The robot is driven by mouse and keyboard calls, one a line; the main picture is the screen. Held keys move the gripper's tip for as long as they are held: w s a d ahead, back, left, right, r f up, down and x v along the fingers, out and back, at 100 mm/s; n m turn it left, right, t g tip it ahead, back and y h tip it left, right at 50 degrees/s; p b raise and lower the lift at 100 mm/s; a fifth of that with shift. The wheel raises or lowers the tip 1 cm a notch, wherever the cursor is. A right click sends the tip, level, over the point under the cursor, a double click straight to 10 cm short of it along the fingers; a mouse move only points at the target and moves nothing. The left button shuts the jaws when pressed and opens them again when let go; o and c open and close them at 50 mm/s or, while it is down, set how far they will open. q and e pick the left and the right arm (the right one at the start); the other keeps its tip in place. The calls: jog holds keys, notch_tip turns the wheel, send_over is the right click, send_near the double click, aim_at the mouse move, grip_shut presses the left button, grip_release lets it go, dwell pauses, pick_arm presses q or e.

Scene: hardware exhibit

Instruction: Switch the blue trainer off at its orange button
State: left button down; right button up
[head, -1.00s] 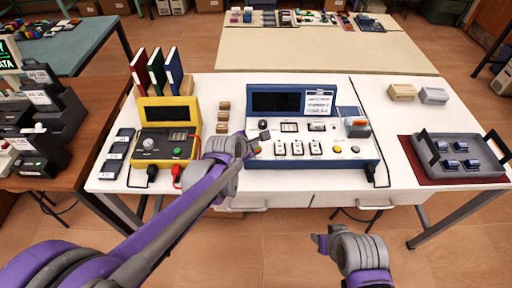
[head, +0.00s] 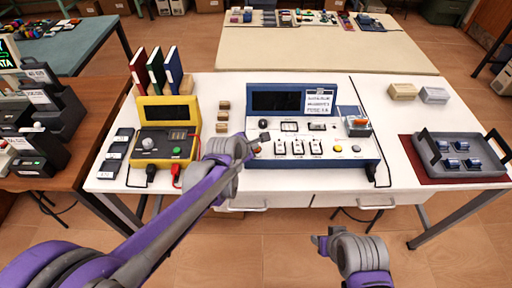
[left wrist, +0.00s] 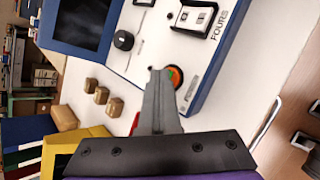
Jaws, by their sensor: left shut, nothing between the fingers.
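The blue trainer (head: 310,175) stands in the middle of the white table, with a dark screen (head: 276,101) and a pale panel of switches. My left gripper (head: 252,146) is shut and empty at the panel's left front corner. In the left wrist view its fingertips (left wrist: 160,74) overlap the button's edge; I cannot tell if they touch. My right gripper (head: 320,240) hangs in front of the table, apart from everything; its jaw opening is unclear.
A yellow trainer (head: 166,140) with a green button stands to the left, with books behind it. Small wooden blocks (head: 223,115) lie between the trainers. A grey tray (head: 460,157) sits on a red mat at right. An orange-topped part (head: 357,124) is on the blue trainer's right side.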

pick_arm(q)
jog(key=shift+r, duration=0.1)
dwell(0.4)
jog(key=shift+r+p, duration=0.3)
jog(key=shift+r, duration=0.1)
jog(key=shift+r+p, duration=1.9)
jog(key=shift+r, duration=1.15)
